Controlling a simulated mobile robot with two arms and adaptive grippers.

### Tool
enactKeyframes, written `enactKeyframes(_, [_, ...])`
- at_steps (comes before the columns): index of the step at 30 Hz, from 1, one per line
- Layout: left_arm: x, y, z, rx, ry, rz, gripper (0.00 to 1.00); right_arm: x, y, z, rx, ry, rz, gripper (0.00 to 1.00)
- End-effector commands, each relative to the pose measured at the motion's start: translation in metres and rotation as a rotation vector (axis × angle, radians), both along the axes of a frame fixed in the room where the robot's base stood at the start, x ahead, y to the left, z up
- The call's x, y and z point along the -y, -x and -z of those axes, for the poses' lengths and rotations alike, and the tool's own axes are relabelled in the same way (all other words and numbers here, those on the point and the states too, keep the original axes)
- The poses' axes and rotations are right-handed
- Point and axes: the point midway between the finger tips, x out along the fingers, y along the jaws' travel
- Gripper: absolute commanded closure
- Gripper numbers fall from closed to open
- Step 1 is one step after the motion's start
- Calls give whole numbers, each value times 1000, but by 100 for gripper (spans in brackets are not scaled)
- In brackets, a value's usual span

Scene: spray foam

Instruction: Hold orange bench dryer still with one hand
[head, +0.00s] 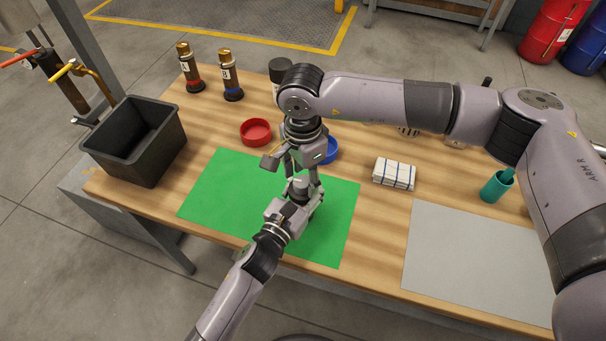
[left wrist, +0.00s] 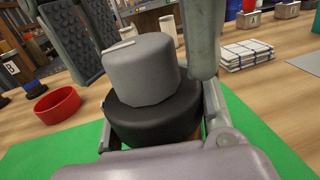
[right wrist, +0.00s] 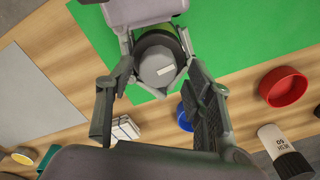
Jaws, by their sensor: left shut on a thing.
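A cylinder with a grey top and black body (left wrist: 141,72) stands over the green mat (head: 205,185); it also shows in the right wrist view (right wrist: 157,68). In the left wrist view there is a gap at the finger on the left; contact at the right is unclear.
A red dish (head: 256,132) and a partly hidden blue dish (head: 332,151) sit behind the mat. A black bin (head: 132,140) stands left, two labelled bottles (head: 229,78) at the back. A folded towel (head: 394,174), teal cup (head: 496,187) and bare grey mat (head: 470,262) lie right.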

Motion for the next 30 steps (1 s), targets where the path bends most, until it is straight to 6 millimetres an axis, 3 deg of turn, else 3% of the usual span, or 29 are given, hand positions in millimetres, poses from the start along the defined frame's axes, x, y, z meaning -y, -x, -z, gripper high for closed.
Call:
enactKeyframes(11, [0, 0, 1, -4, 0, -1, 100, -2, 2, -4, -2, -2, -3, 49])
enactKeyframes(14, [0, 0, 1, -4, 0, -1, 100, -2, 1, -17, -1, -4, -3, 49])
enactKeyframes(24, [0, -1, 1, -3, -1, -2, 100, -2, 1, -87, 0, -3, -3, 49])
enactKeyframes(30, [0, -1, 1, -2, 0, -2, 100, -2, 1, -113, -1, -1, -3, 49])
